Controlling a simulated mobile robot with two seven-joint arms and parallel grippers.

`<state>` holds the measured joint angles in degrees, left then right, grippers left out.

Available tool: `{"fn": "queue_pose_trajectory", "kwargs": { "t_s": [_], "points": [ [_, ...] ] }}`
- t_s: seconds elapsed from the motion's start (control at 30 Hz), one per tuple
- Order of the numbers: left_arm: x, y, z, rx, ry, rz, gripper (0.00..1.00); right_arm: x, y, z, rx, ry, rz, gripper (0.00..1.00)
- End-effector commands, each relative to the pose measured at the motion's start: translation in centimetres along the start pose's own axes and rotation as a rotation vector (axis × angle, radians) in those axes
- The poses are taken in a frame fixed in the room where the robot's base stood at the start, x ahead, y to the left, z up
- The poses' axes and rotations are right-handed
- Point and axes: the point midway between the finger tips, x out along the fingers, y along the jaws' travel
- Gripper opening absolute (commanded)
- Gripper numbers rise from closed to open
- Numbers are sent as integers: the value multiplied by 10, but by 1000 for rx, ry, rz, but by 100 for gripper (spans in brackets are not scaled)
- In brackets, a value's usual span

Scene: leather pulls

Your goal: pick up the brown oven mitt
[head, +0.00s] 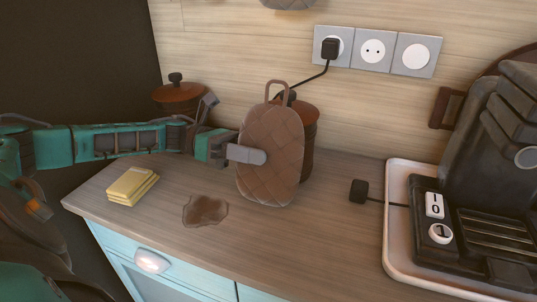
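The brown oven mitt (270,178) is quilted, with a loop at its top. It is upright over the counter, in front of a dark brown canister (308,125). My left gripper (247,155) reaches in from the left, and one grey finger lies across the mitt's front left side. The other finger is not clearly seen and may be behind the mitt. I cannot tell whether the fingers press on the mitt or whether its bottom touches the counter. My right gripper is not in view.
Yellow folded cloths or sponges (132,186) and a brown stain-like patch (206,210) lie on the counter (300,245). A lidded canister (178,93) stands behind my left arm. A black coffee machine (480,170) on a white-edged tray (392,225) fills the right. A plug (358,190) lies nearby.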

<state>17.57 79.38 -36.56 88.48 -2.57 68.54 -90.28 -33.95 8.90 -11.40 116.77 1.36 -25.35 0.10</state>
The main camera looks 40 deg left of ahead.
Motion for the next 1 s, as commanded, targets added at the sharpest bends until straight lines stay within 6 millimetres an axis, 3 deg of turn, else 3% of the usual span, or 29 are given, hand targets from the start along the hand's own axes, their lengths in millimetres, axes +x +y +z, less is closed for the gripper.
{"fn": "queue_pose_trajectory", "kwargs": {
  "t_s": [0.1,0.43,0.77,1.0],
  "points": [
    [0,0,0,0,0,0,32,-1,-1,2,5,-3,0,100],
    [0,0,0,0,0,-1,1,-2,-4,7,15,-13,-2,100],
    [0,0,1,1,0,-1,0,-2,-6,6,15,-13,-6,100],
    [-1,-7,19,2,1,-1,0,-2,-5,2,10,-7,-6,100]
  ]
}}
